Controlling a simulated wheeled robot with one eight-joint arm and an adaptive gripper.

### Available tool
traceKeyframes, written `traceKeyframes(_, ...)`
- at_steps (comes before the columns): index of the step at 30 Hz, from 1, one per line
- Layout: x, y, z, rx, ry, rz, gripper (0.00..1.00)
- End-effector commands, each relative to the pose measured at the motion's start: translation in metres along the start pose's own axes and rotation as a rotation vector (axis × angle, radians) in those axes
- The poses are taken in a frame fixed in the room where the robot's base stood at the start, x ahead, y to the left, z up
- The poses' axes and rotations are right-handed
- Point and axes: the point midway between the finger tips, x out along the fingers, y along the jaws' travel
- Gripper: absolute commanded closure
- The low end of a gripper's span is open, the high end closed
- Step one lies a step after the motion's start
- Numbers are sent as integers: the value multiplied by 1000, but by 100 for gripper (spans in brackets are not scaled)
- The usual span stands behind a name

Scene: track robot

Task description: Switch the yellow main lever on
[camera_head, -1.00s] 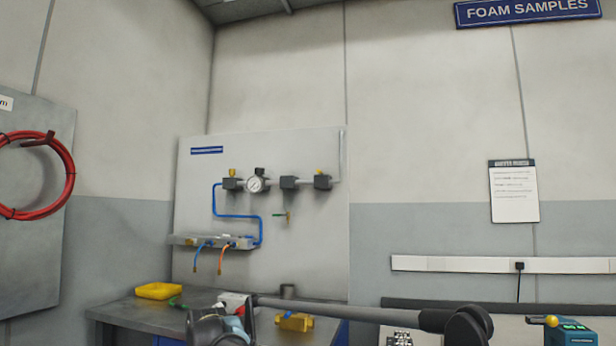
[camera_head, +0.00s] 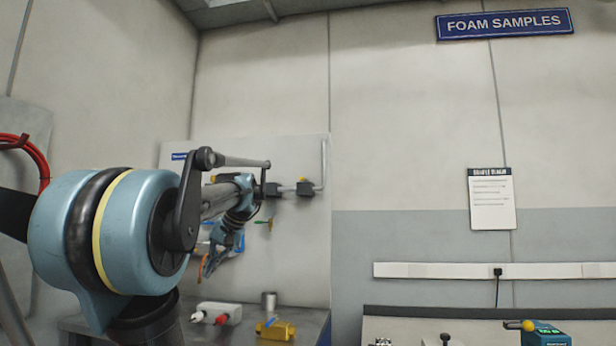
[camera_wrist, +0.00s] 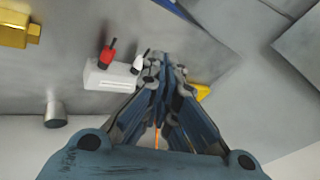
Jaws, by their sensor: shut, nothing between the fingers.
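The wall panel (camera_head: 300,240) carries small dark valve blocks. A yellow-topped one (camera_head: 303,180) shows at right; a small green-and-yellow handle (camera_head: 265,222) sits lower. I cannot tell which yellow part is the main lever, nor its position. My arm hides the panel's left part, including the gauge seen earlier. My gripper (camera_head: 207,268) points down in front of the panel's lower left. In the wrist view my gripper (camera_wrist: 163,68) has its fingers together and empty, above the bench.
On the bench stand a white box (camera_head: 222,313) with red and white parts, a yellow block (camera_head: 276,330) and a metal cup (camera_head: 268,300). A yellow tray (camera_wrist: 203,91) is partly hidden behind my fingers. A red hose (camera_head: 30,150) hangs at left.

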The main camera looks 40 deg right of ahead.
Motion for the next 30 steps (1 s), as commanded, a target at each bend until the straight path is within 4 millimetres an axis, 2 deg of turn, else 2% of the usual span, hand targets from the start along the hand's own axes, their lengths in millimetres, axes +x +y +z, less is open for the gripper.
traceKeyframes(1,-16,2,-18,28,20,-12,100)
traceKeyframes(3,-37,3,-39,61,46,-32,100)
traceKeyframes(9,-97,13,-96,149,126,-85,100)
traceKeyframes(15,-160,32,-146,233,216,-134,100)
traceKeyframes(24,-260,73,-206,348,366,-199,100)
traceKeyframes(30,-329,108,-233,418,478,-235,100)
